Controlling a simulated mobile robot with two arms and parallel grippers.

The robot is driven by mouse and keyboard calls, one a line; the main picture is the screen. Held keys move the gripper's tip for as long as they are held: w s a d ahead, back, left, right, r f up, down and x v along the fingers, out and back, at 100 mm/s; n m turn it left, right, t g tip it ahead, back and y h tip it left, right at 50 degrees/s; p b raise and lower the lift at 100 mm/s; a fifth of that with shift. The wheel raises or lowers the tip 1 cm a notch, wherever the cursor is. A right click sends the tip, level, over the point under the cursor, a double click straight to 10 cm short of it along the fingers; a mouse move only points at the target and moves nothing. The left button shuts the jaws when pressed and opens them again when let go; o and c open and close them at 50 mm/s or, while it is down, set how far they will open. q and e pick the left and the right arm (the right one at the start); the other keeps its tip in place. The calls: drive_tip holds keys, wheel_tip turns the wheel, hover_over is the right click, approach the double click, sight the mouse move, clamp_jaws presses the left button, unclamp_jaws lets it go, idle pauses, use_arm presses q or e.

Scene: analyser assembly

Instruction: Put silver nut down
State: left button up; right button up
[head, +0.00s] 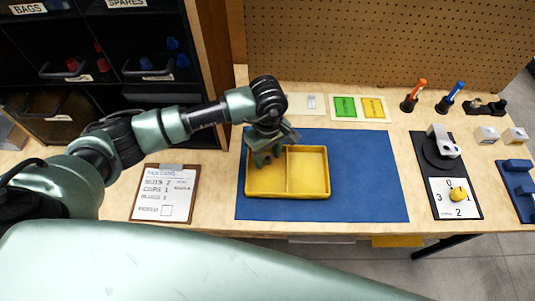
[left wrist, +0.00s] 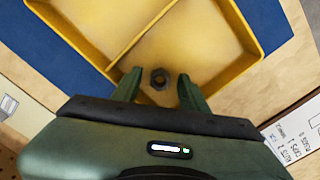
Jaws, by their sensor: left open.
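The silver nut (left wrist: 159,79) looks dark grey in the left wrist view. It lies on the floor of the yellow tray, in the compartment that is on the left in the head view. The yellow tray (head: 287,197) has two compartments and rests on a blue mat; it also shows in the left wrist view (left wrist: 215,75). My left gripper (head: 264,161) reaches down into the left compartment. Its fingers (left wrist: 158,88) are apart, one on each side of the nut, with gaps visible. In the head view the gripper hides the nut. My right gripper is not in view.
The blue mat (head: 370,175) is clear right of the tray. A clipboard (head: 163,193) lies to the left. Green and yellow cards (head: 345,107) lie behind. A black board with a dial card (head: 455,198) and pen holders (head: 410,103) stand to the right.

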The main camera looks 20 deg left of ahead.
sight(268, 158)
use_arm(q)
drive_tip(key=shift+r, duration=0.25)
wheel_tip(268, 158, up, 12)
drive_tip(key=p, duration=0.6)
drive_tip(key=shift+f, duration=0.1)
